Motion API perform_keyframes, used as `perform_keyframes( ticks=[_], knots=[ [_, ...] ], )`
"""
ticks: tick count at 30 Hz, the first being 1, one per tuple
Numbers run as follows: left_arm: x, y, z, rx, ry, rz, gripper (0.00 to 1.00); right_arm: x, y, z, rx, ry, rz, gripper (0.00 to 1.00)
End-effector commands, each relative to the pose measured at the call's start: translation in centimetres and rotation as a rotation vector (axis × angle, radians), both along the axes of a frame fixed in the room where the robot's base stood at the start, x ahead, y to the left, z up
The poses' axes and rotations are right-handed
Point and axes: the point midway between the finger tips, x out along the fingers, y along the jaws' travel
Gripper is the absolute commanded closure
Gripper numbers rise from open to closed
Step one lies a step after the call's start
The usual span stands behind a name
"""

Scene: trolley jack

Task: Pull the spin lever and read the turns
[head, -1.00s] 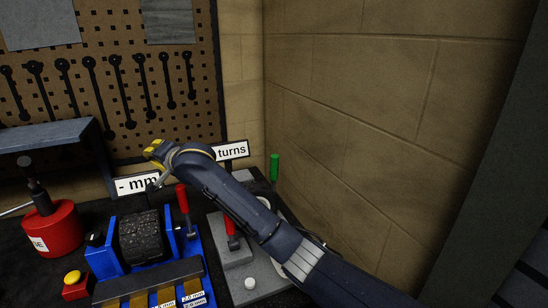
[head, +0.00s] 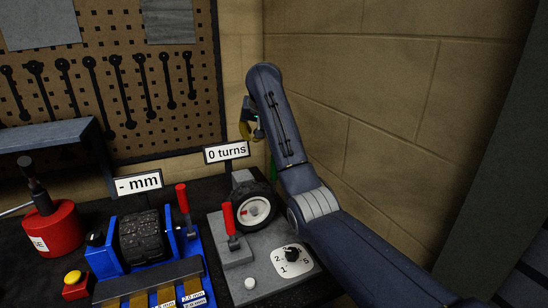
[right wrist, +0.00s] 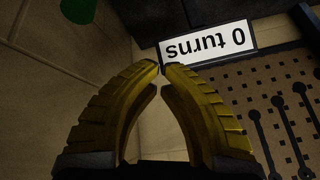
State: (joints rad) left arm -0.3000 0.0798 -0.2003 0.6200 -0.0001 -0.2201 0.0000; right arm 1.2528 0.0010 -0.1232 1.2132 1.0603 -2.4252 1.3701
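The turns sign (head: 227,152) reads "0 turns"; it also shows upside down in the right wrist view (right wrist: 208,43). A wheel with a black tyre (head: 255,206) stands below it on a grey base. A red-handled lever (head: 229,218) stands upright on that base, left of the wheel. A green handle shows partly in the right wrist view (right wrist: 78,10); in the head view my right arm hides most of it. I cannot tell which lever is the spin lever. My right gripper (head: 247,130) is raised near the back wall, its fingertips (right wrist: 160,68) together with nothing between them. My left gripper is out of view.
A blue device (head: 107,262) with a drum, a red lever (head: 182,198) and a "- mm" sign (head: 138,184) stands to the left. A numbered dial (head: 292,256) is at the base's front. The brick wall (head: 375,110) is close on the right.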

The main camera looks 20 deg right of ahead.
Motion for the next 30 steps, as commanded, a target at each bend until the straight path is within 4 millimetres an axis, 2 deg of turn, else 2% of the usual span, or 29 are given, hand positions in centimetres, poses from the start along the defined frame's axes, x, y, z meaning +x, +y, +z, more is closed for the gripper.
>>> perform_keyframes(
  ticks=[6, 12, 30],
  knots=[
    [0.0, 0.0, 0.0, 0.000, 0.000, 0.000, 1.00, -1.2, -3.6, 0.9, -0.097, 0.086, 0.092, 1.00],
    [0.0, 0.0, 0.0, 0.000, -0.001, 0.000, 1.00, -1.8, -5.4, 1.3, -0.145, 0.126, 0.147, 1.00],
    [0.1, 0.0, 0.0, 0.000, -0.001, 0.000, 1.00, -1.9, -6.0, 1.3, -0.163, 0.139, 0.165, 1.00]
  ],
)
